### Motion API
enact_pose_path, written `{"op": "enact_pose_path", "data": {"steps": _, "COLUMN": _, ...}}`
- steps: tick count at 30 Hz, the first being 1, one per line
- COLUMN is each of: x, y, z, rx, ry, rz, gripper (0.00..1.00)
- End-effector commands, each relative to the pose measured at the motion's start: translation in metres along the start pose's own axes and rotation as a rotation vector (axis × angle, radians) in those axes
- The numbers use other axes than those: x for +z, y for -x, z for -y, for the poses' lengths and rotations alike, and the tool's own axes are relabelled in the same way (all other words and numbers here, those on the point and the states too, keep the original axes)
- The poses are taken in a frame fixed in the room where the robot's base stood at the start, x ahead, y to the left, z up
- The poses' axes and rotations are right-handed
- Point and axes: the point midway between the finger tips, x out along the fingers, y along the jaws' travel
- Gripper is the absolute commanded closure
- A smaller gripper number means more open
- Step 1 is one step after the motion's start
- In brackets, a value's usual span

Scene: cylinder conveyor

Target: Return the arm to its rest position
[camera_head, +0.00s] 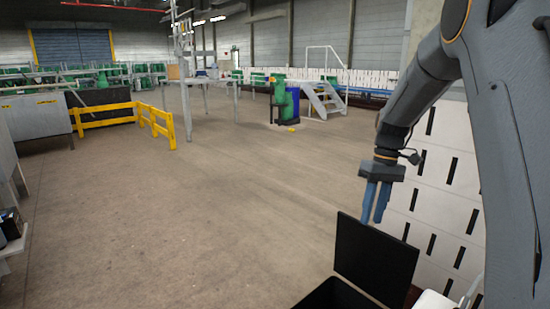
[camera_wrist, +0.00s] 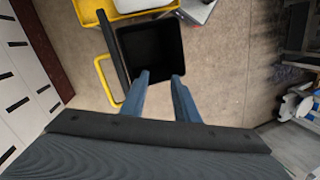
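My arm comes down from the upper right of the head view, bent at the elbow. An upright black panel (camera_head: 375,258) stands at the box's side, close below the fingers in the head view. The gap between fingertips and panel is hard to judge.
A white slotted wall panel (camera_head: 440,190) stands behind the gripper on the right. Yellow rails (camera_head: 150,118) and a green drum (camera_head: 284,103) stand farther off. In the wrist view a yellow handle (camera_wrist: 101,80) is beside the box. The floor (camera_head: 220,220) in the middle is clear.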

Motion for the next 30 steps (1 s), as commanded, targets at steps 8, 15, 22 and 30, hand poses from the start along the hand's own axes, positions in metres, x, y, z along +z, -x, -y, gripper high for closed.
{"op": "enact_pose_path", "data": {"steps": 8, "x": 0.085, "y": -0.012, "z": 0.083, "rx": 0.101, "ry": -0.165, "rz": -0.047, "gripper": 0.72}}
{"op": "enact_pose_path", "data": {"steps": 15, "x": 0.169, "y": -0.036, "z": 0.140, "rx": 0.163, "ry": -0.290, "rz": -0.112, "gripper": 0.72}}
{"op": "enact_pose_path", "data": {"steps": 22, "x": 0.220, "y": -0.055, "z": 0.167, "rx": 0.186, "ry": -0.357, "rz": -0.156, "gripper": 0.72}}
{"op": "enact_pose_path", "data": {"steps": 30, "x": 0.228, "y": -0.059, "z": 0.170, "rx": 0.189, "ry": -0.369, "rz": -0.163, "gripper": 0.72}}
